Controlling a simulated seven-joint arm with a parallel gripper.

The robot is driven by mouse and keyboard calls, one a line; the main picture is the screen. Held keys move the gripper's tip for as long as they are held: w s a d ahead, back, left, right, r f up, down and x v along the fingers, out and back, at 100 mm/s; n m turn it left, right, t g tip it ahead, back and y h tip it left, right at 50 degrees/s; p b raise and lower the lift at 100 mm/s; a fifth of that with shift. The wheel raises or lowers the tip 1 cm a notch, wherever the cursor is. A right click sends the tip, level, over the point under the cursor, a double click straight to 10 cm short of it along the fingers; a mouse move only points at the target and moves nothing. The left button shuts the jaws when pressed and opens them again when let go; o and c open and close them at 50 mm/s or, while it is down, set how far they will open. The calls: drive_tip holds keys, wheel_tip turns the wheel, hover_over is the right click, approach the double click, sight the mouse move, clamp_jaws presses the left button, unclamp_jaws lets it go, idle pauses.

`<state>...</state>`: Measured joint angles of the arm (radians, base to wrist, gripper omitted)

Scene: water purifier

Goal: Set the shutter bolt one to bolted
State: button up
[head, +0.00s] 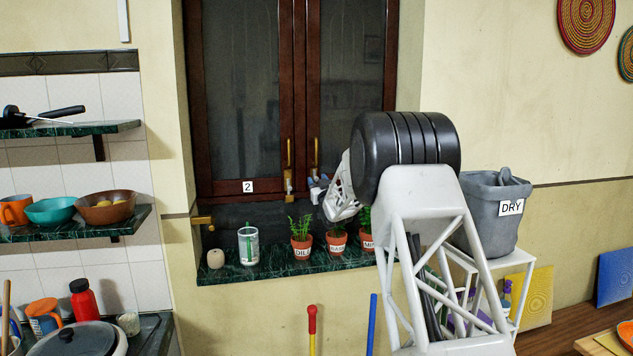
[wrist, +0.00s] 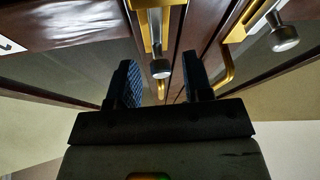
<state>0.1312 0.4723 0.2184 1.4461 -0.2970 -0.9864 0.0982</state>
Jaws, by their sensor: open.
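Two brass shutter bolts with grey metal knobs are at the lower middle of the dark wooden shutters (head: 250,100). The left bolt (head: 289,180) is beside the shutter label "2" (head: 248,186); no label "1" is visible. The right bolt (head: 315,155) is partly hidden by my gripper (head: 319,183). In the wrist view, my gripper (wrist: 160,82) is open and empty. One bolt (wrist: 155,28) has its knob in the gap between the blue-padded fingers; contact cannot be told. The other bolt (wrist: 257,20) is apart, to the right. Neither bolt's setting is clear.
Potted herbs (head: 301,236), a glass (head: 248,245) and a small round object (head: 215,258) stand on the green sill (head: 270,268) below the shutters. A grey bin labelled "DRY" (head: 483,220) is at the right, behind my arm.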

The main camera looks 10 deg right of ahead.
drive_tip(key=shift+w+a+r, duration=0.1)
drive_tip(key=shift+w+r, duration=0.15)
drive_tip(key=shift+w, duration=0.3)
drive_tip(key=shift+c, duration=0.4)
clamp_jaws()
